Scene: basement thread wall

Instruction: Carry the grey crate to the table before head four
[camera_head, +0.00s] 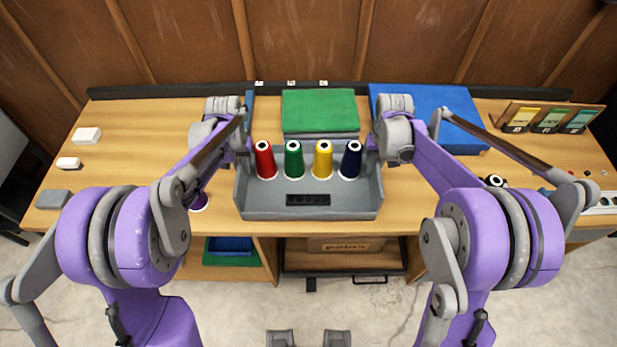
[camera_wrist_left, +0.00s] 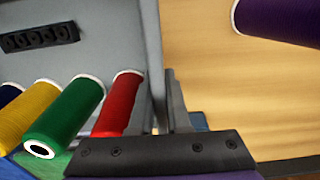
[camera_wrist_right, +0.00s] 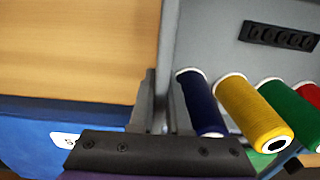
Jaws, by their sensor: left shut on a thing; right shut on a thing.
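The grey crate (camera_head: 310,208) is at the middle of the wooden bench, near its front edge. It holds a red spool (camera_head: 265,162), a green spool (camera_head: 293,163), a yellow spool (camera_head: 322,162) and a navy spool (camera_head: 350,162), all upright. My left gripper (camera_wrist_left: 163,112) is shut on the crate's left wall, beside the red spool. My right gripper (camera_wrist_right: 158,105) is shut on its right wall, beside the navy spool. I cannot tell whether the crate touches the bench. I cannot tell which table stands before head four.
Behind the crate lies a green-topped block (camera_head: 318,110); a blue mat (camera_head: 440,110) is at back right. A purple spool (camera_head: 199,203) stands left of the crate, partly hidden by my arm. White blocks (camera_head: 87,134) lie far left. Colour cards (camera_head: 548,119) stand right.

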